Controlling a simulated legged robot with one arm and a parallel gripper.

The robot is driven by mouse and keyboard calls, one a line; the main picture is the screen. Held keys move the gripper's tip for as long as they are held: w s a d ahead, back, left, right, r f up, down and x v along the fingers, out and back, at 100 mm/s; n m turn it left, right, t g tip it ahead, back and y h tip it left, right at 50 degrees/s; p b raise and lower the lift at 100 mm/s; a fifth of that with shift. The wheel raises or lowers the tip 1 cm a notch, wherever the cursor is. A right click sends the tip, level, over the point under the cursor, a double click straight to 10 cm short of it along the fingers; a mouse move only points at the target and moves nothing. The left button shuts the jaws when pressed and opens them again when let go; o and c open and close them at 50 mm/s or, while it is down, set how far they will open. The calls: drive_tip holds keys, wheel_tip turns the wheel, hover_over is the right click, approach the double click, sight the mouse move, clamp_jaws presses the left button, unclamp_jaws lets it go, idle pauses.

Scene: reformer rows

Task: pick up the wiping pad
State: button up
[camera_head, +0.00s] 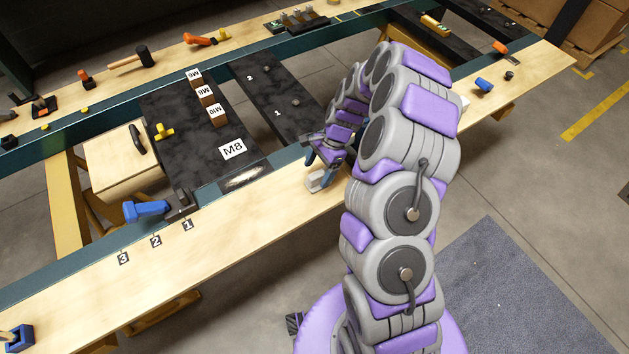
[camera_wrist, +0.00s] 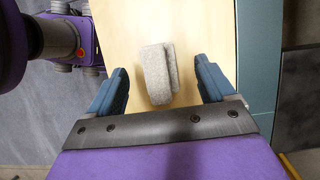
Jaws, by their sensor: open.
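The wiping pad (camera_wrist: 155,75) is a light grey, rough-textured block with a raised strip along one side. In the wrist view it lies on the pale wooden board, between and just beyond the two blue fingertips of my gripper (camera_wrist: 164,85). My gripper is open, with a gap on each side of the pad and no visible contact. In the head view my gripper (camera_head: 318,170) is above the front wooden board, and the pad (camera_head: 318,182) shows as a small pale piece beneath it, partly hidden by the fingers.
The front wooden board (camera_head: 250,225) is mostly clear. A blue-handled tool (camera_head: 146,211) sits left of my gripper, by tags 1, 2 and 3. A black panel with an M8 label (camera_head: 232,149) and brown blocks (camera_head: 206,95) lies behind. A teal rail (camera_wrist: 258,60) runs right of the pad.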

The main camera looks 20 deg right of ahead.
sight(318, 173)
drive_tip(key=f, duration=0.1)
drive_tip(key=f+b, duration=0.1)
drive_tip(key=f, duration=0.1)
drive_tip(key=shift+s+d+f, duration=0.3)
drive_tip(key=shift+d+f, duration=0.05)
drive_tip(key=shift+a+f, duration=0.2)
drive_tip(key=shift+a, duration=1.1)
drive_tip(key=shift+c, duration=1.1)
drive_tip(key=shift+d, duration=1)
drive_tip(key=c, duration=0.6)
drive_tip(key=shift+a, duration=0.25)
drive_tip(key=c, duration=0.3)
drive_tip(key=shift+a, duration=0.6)
drive_tip(key=shift+d+r, duration=0.3)
drive_tip(key=shift+r, duration=0.15)
drive_tip(key=p+v, duration=0.1)
drive_tip(key=v, duration=0.2)
drive_tip(key=shift+s+a+r, duration=0.1)
drive_tip(key=shift+s, duration=0.1)
drive_tip(key=s+d+p, duration=0.1)
drive_tip(key=s+d, duration=0.1)
drive_tip(key=s, duration=0.2)
drive_tip(key=s+d+p, duration=0.1)
drive_tip(key=s+d, duration=0.2)
drive_tip(key=s, duration=0.2)
drive_tip(key=s+d+r+p, duration=0.1)
drive_tip(key=s+d, duration=0.2)
drive_tip(key=s, duration=0.1)
drive_tip(key=shift+s+r, duration=0.1)
drive_tip(key=shift+s, duration=0.1)
